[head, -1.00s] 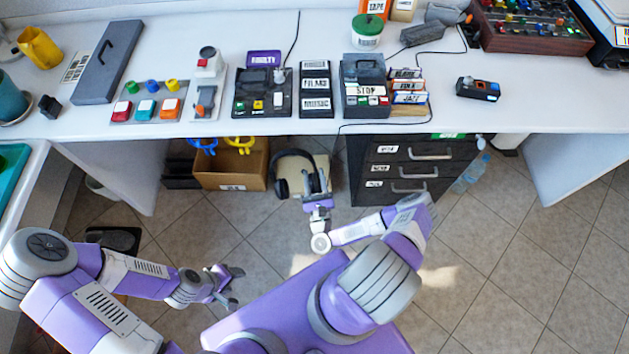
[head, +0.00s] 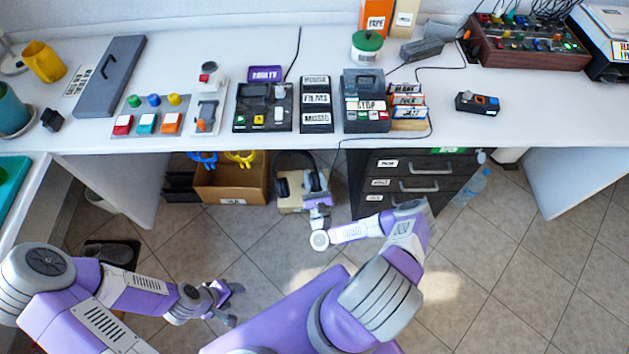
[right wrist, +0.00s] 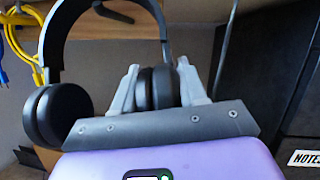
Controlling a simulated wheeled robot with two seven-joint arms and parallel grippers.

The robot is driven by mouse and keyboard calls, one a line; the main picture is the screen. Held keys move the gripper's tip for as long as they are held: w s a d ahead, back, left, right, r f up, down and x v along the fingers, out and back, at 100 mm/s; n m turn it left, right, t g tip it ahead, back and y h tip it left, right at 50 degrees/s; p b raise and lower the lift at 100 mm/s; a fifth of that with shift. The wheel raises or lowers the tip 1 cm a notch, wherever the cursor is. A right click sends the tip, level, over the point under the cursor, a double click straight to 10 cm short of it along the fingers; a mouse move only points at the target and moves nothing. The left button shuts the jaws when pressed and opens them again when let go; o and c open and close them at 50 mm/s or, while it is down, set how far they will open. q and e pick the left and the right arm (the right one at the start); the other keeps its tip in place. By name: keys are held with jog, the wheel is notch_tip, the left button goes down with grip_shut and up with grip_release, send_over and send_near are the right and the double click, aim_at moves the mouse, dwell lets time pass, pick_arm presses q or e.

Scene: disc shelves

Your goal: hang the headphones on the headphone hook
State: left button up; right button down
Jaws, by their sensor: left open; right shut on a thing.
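The black headphones (head: 283,187) are under the front edge of the desk, their band partly hidden by the desk. My right gripper (head: 318,198) is shut on one ear cup. In the right wrist view the two fingers (right wrist: 157,88) clamp that cup, and the headphones (right wrist: 58,115) stand upright with the band arching up and the other cup free at left. A dark bar-like piece (right wrist: 113,13) shows near the band's top under the desk; I cannot tell whether it is the hook or whether the band touches it. My left gripper (head: 230,303) is open and empty above the floor.
The desk (head: 330,143) overhangs the headphones. A cardboard box (head: 232,186) is at left, with blue and yellow looped things (head: 240,158) above it. A black drawer cabinet (head: 410,178) stands close at right. Open tiled floor lies in front.

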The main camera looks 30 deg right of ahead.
jog(key=shift+w+d, duration=0.55)
jog(key=shift+w, duration=0.35)
jog(key=shift+w+d+f, duration=0.35)
jog(key=shift+w, duration=0.15)
jog(key=shift+f, duration=0.1)
jog(key=c, duration=0.5)
grip_release()
jog(key=shift+c, duration=0.2)
jog(key=p+v, duration=0.1)
jog(key=v, duration=0.6)
jog(key=shift+s+a+f, duration=0.1)
jog(key=shift+s, duration=0.15)
